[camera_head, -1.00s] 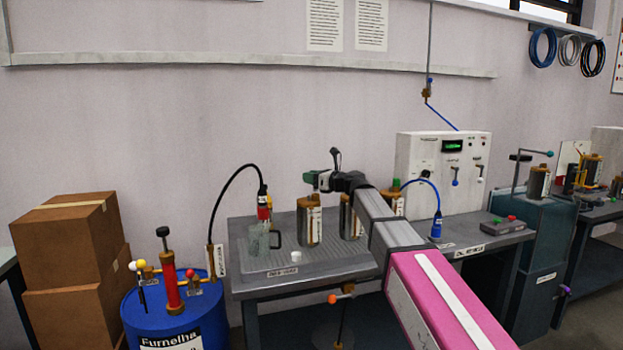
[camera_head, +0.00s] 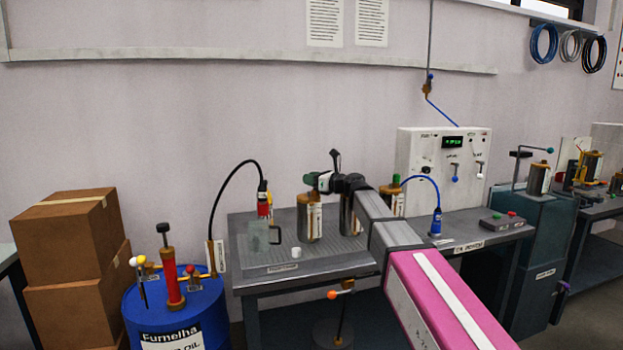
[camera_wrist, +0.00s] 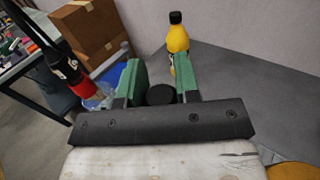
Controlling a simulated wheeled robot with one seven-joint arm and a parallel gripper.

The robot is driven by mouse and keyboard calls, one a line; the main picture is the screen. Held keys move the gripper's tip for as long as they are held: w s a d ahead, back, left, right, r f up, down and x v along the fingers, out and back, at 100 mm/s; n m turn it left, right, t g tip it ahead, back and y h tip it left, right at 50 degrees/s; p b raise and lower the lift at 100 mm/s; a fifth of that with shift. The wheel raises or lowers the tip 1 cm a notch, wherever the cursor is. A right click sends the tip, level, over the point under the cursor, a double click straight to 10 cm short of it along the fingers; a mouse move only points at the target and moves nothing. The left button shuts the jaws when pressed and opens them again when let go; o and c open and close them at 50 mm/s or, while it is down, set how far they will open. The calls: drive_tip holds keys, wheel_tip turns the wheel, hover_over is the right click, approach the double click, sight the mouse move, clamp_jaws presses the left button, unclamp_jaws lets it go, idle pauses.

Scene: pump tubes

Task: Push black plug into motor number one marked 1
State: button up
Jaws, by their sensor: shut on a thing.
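My gripper (camera_head: 312,180) is just above the top of the leftmost metal motor (camera_head: 310,222) on the grey bench. In the wrist view its green fingers (camera_wrist: 158,88) are shut on a round black plug (camera_wrist: 160,95). A second motor (camera_head: 349,216) stands to the right, partly behind my arm, and a third (camera_head: 397,205) stands farther right. The number marks on their labels are too small to read.
A clear jug (camera_head: 262,236), a red connector on a black hose (camera_head: 264,204) and a small white cap (camera_head: 296,253) are left of the motors. A blue drum (camera_head: 190,320) stands left of the bench. A white control box (camera_head: 420,160) stands behind.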

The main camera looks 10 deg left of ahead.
drive_tip(key=shift+f, duration=0.7)
drive_tip(key=o, duration=1)
drive_tip(key=shift+d, duration=0.1)
drive_tip(key=v, duration=1)
drive_tip(key=shift+s+d, duration=0.2)
drive_tip(key=shift+d, duration=0.1)
